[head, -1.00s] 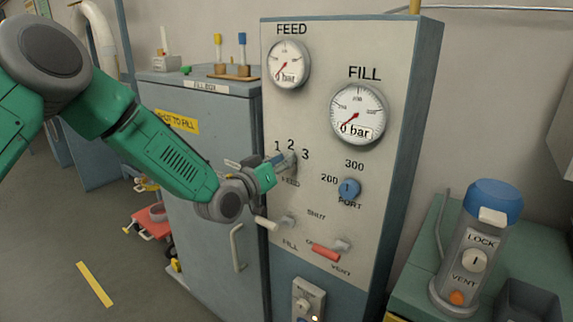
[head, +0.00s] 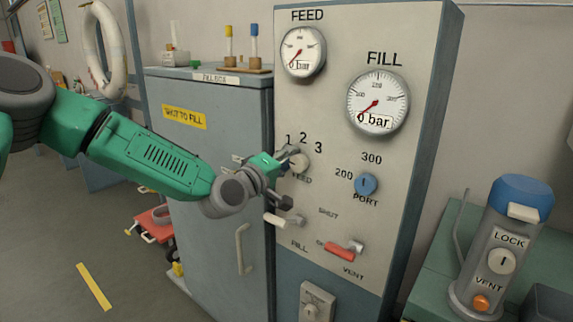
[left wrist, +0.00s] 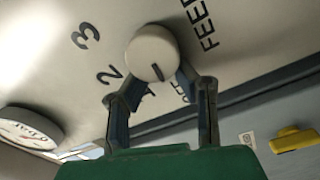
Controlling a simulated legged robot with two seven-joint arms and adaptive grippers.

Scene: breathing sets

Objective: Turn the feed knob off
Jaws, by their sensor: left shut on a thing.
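The feed knob (head: 300,163) is a pale round knob on the grey panel (head: 345,35), under the numbers 1, 2 and 3. It also shows in the left wrist view (left wrist: 152,50), with a dark mark pointing down, near the partly hidden 1 and lettering by the right finger. My left gripper (head: 290,165) is at the knob. In the left wrist view its two fingers (left wrist: 158,78) stand on either side of the knob, shut on it. My right gripper is not in view.
Below are a white-handled fill lever (head: 277,220) and a red vent lever (head: 341,249). The blue port knob (head: 367,184) is to the right. The feed gauge (head: 303,52) and fill gauge (head: 377,101) read 0 bar. A grey cabinet (head: 215,150) stands left.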

